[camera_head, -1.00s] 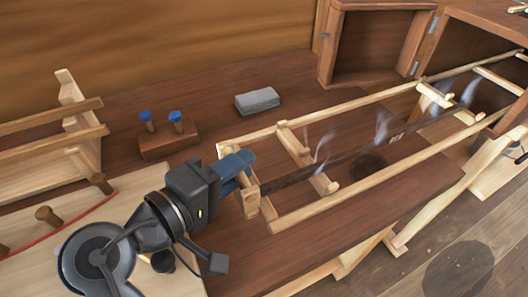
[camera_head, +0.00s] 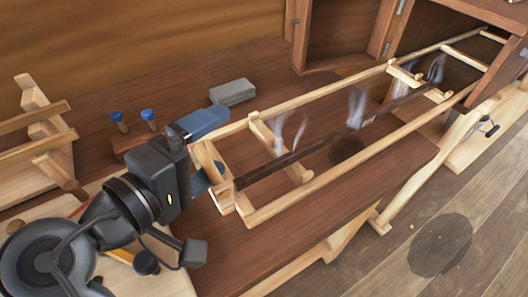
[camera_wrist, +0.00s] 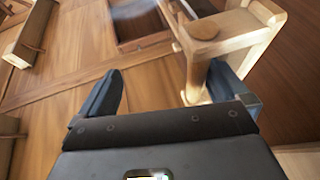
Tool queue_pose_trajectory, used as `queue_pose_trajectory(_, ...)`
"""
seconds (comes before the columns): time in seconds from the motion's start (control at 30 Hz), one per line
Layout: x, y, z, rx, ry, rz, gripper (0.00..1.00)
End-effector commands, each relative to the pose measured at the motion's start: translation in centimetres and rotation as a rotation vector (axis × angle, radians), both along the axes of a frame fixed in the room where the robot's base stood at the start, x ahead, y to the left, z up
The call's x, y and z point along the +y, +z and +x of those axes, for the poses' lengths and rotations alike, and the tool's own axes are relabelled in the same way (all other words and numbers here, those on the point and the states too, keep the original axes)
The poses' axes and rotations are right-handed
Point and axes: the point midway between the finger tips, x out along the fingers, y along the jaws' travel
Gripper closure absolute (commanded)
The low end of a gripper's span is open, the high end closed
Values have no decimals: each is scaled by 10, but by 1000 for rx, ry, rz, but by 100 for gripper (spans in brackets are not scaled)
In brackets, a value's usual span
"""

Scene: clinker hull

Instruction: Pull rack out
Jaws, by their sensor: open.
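The rack (camera_head: 357,165) is a long pale wooden frame with two rails and crossbars. It runs from the wooden box (camera_head: 425,35) at upper right out over the dark bench. A dark strip (camera_head: 310,147) lies along its middle, with wisps of steam above. My gripper (camera_head: 206,152) is at the rack's near left end, its blue fingers spread apart. In the wrist view a pale wooden end piece of the rack (camera_wrist: 196,75) stands between the fingers, close to the right one and well clear of the left. Whether it touches the right finger I cannot tell.
A grey block (camera_head: 233,91) lies on the bench behind the rack's near end. A small wooden block with two blue-topped pegs (camera_head: 148,118) stands behind my gripper. A wooden stand (camera_head: 50,130) is at left. The box's door (camera_head: 345,30) hangs open.

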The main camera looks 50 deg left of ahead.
Motion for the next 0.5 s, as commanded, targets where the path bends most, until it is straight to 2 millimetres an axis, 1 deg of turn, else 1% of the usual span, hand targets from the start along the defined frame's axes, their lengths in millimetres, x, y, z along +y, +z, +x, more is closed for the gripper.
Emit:
queue_pose_trajectory(0.03,-16,19,7,-18,-17,16,24)
queue_pose_trajectory(0.3,-69,53,22,-17,-29,15,24)
queue_pose_trajectory(0.5,-99,70,28,-14,-33,11,24)
